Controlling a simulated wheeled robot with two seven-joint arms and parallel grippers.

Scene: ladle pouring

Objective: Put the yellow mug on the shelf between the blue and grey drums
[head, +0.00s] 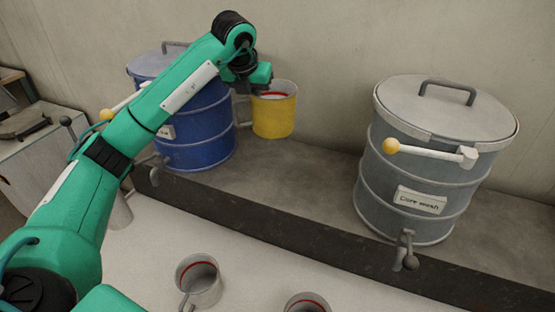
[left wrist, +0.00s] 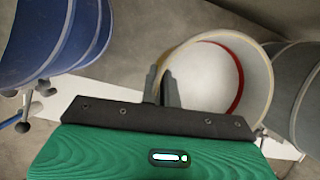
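The yellow mug (head: 275,115) is in the gap between the blue drum (head: 200,130) and the grey drum (head: 415,185), nearer the blue one. My left gripper (head: 249,88) is at its left side. In the left wrist view the fingers (left wrist: 163,88) straddle the mug's rim (left wrist: 262,85), shut on its wall. Pale contents and a red inner line show inside the mug. The mug looks upright at the back of the shelf (head: 300,180); I cannot tell whether its base touches. My right gripper is not in view.
Two grey mugs (head: 206,289) (head: 307,304) stand on the white table at the front. The grey drum has a yellow-knobbed lever (head: 391,146) pointing left and a front tap (head: 406,250). The shelf is bare between the mug and the grey drum. A wall stands behind.

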